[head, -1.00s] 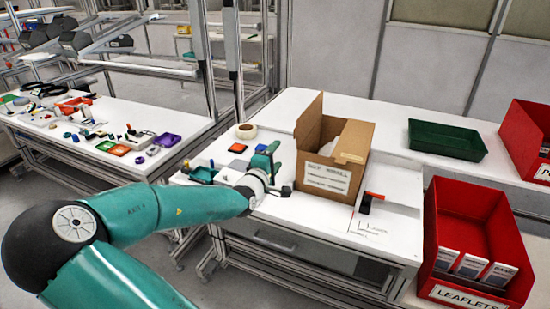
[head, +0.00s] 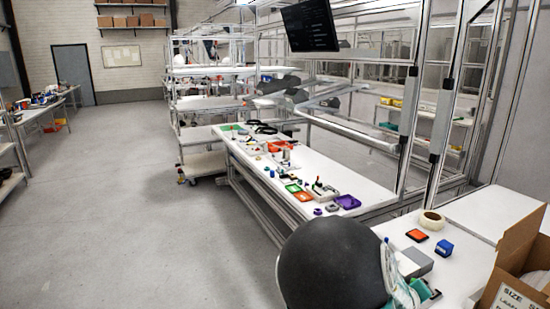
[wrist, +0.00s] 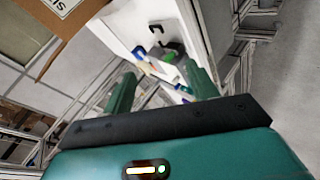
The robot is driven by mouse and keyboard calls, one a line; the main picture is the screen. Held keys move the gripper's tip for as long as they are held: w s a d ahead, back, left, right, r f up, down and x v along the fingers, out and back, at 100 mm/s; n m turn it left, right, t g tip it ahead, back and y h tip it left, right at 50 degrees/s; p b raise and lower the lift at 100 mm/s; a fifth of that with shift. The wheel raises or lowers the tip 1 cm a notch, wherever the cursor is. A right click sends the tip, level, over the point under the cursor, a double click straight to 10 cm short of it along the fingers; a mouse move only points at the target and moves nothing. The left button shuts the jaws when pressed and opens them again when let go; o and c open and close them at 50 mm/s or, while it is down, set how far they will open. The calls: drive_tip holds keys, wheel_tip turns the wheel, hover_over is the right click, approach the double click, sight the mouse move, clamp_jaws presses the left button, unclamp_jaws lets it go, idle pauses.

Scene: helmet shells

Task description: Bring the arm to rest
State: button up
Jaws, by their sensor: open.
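My arm is at the bottom of the head view; its dark round joint (head: 335,262) and part of a teal link show beside the right bench. My gripper (wrist: 160,78) is open in the wrist view, its two green fingers apart. I see nothing held between them. Beyond the fingertips is a white bench top (wrist: 128,24) with small blurred objects, some green and some blue. The gripper is not clear in the head view.
The right bench holds a cardboard box (head: 518,262), a tape roll (head: 431,221), a blue block (head: 444,248) and an orange-topped item (head: 417,235). A long bench (head: 262,178) with several small parts stands behind. The grey floor (head: 120,190) at left is clear.

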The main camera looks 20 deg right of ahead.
drive_tip(key=w+a+r+t+y, duration=0.1)
drive_tip(key=w+a+r+y, duration=0.3)
drive_tip(key=a, duration=0.8)
drive_tip(key=s+a+r+t+y, duration=0.1)
drive_tip(key=a+y, duration=0.4)
drive_tip(key=a, duration=0.7)
drive_tip(key=s+a+r+g+y, duration=0.1)
drive_tip(key=s+a+r, duration=1)
drive_tip(key=s+a, duration=0.3)
drive_tip(key=shift+s, duration=0.15)
drive_tip(key=c, duration=0.5)
drive_tip(key=shift+d, duration=0.15)
drive_tip(key=shift+d, duration=0.1)
